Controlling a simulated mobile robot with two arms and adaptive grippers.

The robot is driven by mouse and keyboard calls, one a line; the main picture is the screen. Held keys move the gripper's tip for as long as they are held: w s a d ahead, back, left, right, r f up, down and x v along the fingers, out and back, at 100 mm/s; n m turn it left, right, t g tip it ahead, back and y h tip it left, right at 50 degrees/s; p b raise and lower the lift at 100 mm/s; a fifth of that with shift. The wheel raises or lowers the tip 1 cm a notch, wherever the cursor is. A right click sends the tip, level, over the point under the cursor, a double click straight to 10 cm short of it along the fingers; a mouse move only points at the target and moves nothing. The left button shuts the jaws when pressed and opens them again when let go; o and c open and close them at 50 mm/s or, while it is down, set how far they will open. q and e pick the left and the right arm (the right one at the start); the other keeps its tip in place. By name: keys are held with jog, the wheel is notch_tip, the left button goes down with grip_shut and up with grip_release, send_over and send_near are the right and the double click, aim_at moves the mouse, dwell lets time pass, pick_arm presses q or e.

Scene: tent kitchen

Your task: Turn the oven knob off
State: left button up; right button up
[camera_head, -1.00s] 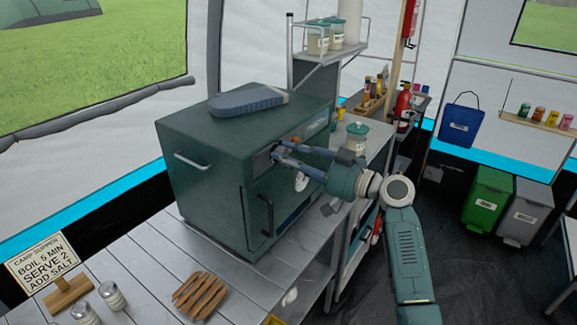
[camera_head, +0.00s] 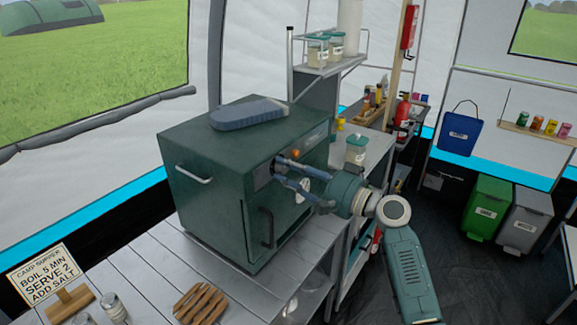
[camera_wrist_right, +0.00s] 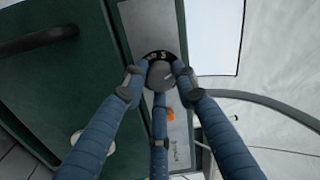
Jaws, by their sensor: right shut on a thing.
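The oven (camera_head: 215,190) is a dark green box on the slatted table, with a silver handle on its left side and a dark handle on its front. My right gripper (camera_head: 278,171) reaches the control panel at the top of the oven's front. In the right wrist view its blue fingers close around a round grey knob (camera_wrist_right: 160,75), which sits on a black dial with pale marks. The fingertips hide the knob's sides, and I cannot read its setting. An orange button (camera_wrist_right: 170,112) is beside the knob on the panel. My left gripper is out of view.
A blue-grey padded item (camera_head: 248,113) lies on top of the oven. Wooden slats (camera_head: 200,302) and a sign (camera_head: 40,275) are on the table in front. A wire shelf with jars (camera_head: 327,52) stands behind. The dark floor (camera_head: 475,280) to the right is partly open.

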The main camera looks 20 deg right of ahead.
jog(key=m+p, duration=0.2)
jog(key=m, duration=0.1)
jog(key=shift+s+a+f+m, duration=0.1)
jog(key=shift+a+f+m, duration=0.1)
jog(key=shift+m, duration=0.1)
jog(key=shift+f+m+p, duration=0.1)
jog(key=shift+m+p, duration=0.6)
jog(key=shift+m, duration=0.5)
jog(key=o, duration=1.1)
jog(key=shift+c, duration=0.2)
jog(key=shift+o, duration=0.4)
jog(key=shift+r, duration=0.2)
jog(key=shift+d, duration=0.1)
